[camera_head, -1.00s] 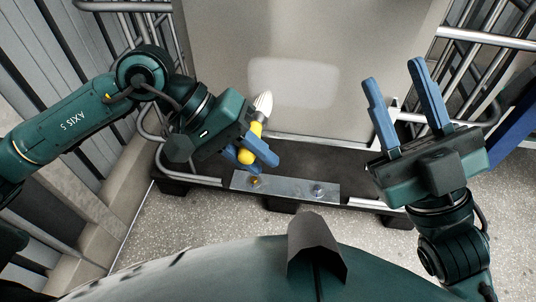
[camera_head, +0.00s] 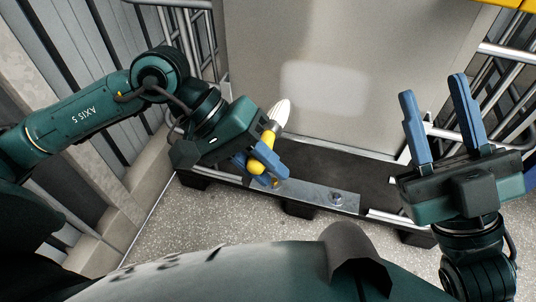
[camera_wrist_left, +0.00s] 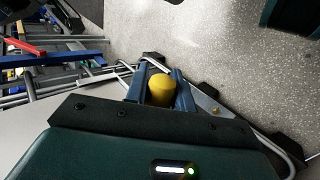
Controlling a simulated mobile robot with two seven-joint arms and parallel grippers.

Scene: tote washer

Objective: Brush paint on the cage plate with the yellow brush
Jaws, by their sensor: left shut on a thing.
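The cage plate appears to be the large grey upright panel (camera_head: 400,75) in the head view, with a paler rounded patch (camera_head: 325,88) on it. My left gripper (camera_head: 268,164) is shut on the yellow brush (camera_head: 263,143), around its handle. The brush's white bristles (camera_head: 280,112) point up toward the panel, left of and below the pale patch; I cannot tell whether they touch it. In the left wrist view the yellow handle (camera_wrist_left: 160,89) sits between the blue fingers; the bristles are hidden. My right gripper (camera_head: 435,88) is open and empty at the right, before the panel.
A metal strip with bolts (camera_head: 320,196) lies along the dark base below the panel. Metal tube rails (camera_head: 205,40) stand left of the panel, and more rails (camera_head: 505,90) stand at the right. The speckled floor (camera_head: 220,225) in front is clear.

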